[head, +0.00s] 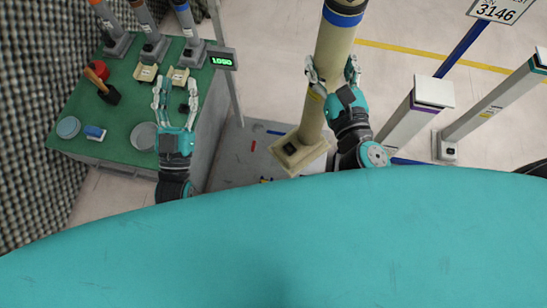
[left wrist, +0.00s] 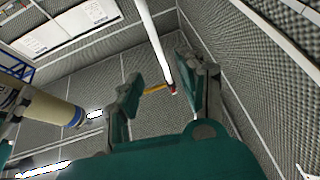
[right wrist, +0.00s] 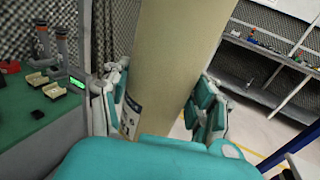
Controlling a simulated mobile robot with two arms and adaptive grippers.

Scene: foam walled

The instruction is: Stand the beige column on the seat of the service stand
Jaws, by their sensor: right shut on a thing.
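The beige column (head: 327,62), a thick tube with a blue band near its top, leans slightly in the head view. My right gripper (head: 334,84) is shut around its middle, a finger on each side. The column (right wrist: 172,60) fills the middle of the right wrist view between the fingers (right wrist: 165,105). At its lower end is a square beige block (head: 291,151) with a dark spot; I cannot tell whether this is its foot or the stand's seat. The column's banded end (left wrist: 50,108) shows in the left wrist view. My left gripper (head: 174,92) is open and empty.
A green-topped bench (head: 110,145) at left holds several small posts, discs and an orange-handled tool (head: 102,84). A green display (head: 222,61) stands at its edge. Grey posts (head: 408,118) and a sign (head: 497,10) stand at right. Pale floor lies behind.

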